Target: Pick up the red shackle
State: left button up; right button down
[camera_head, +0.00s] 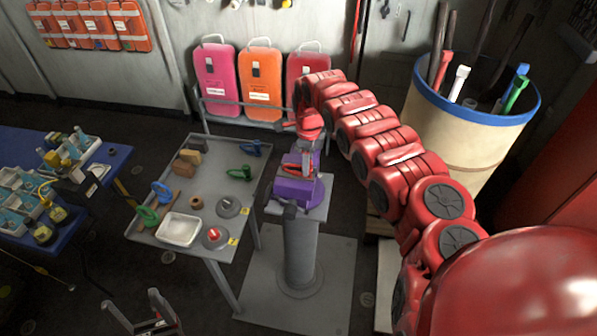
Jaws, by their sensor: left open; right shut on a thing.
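A small red piece (291,169), which looks like the red shackle, shows at the purple vise (296,191) on a grey pedestal. My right gripper (306,165) reaches down over the vise and is shut on this red piece; its exact outline is partly hidden by the fingers. I cannot tell whether the piece still touches the vise. My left gripper (146,317) is open and empty, low at the left of the picture, apart from the tables.
Left of the vise, a grey table (198,216) bears a white tray (179,229), blue and green shackles, clamps, blocks and round weights. A blue table (100,172) with bins stands further left. A large barrel (445,135) of tools stands behind my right arm.

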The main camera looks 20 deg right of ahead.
jog(key=shift+r+p, duration=1.1)
jog(key=shift+r, duration=1.15)
jog(key=shift+w+r, duration=0.1)
jog(key=shift+r, duration=0.8)
jog(key=shift+r+p, duration=0.3)
jog(key=shift+r, duration=0.25)
jog(key=shift+f, duration=0.15)
